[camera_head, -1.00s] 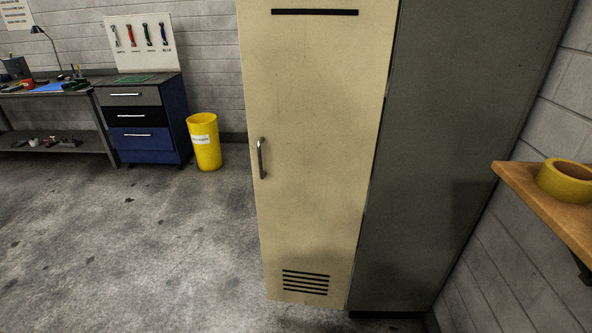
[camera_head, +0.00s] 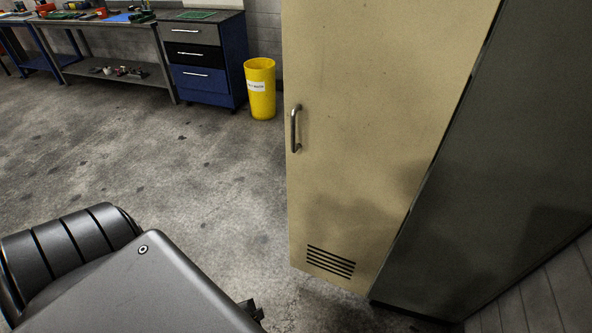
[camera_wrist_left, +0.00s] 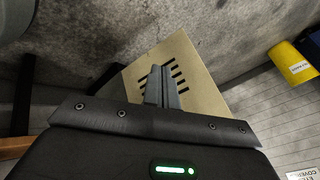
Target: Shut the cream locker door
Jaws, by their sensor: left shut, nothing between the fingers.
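The cream locker door (camera_head: 370,130) stands upright in the middle of the head view, with a bar handle (camera_head: 295,129) near its left edge and black vent slots low down. Its right edge meets the grey locker side (camera_head: 500,180). The locker's inside is hidden, and I cannot tell how far the door stands ajar. My left gripper (camera_head: 254,309) is low at the bottom of the head view, left of the door's lower edge and apart from the handle. In the left wrist view the gripper (camera_wrist_left: 161,72) is shut and empty, pointing towards the vented lower door (camera_wrist_left: 190,50).
A yellow bin (camera_head: 261,92) and a blue drawer cabinet (camera_head: 205,60) stand at the back, beside a workbench (camera_head: 110,55) with tools. The concrete floor (camera_head: 200,175) left of the door is clear. A wall (camera_head: 550,290) lies right of the locker.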

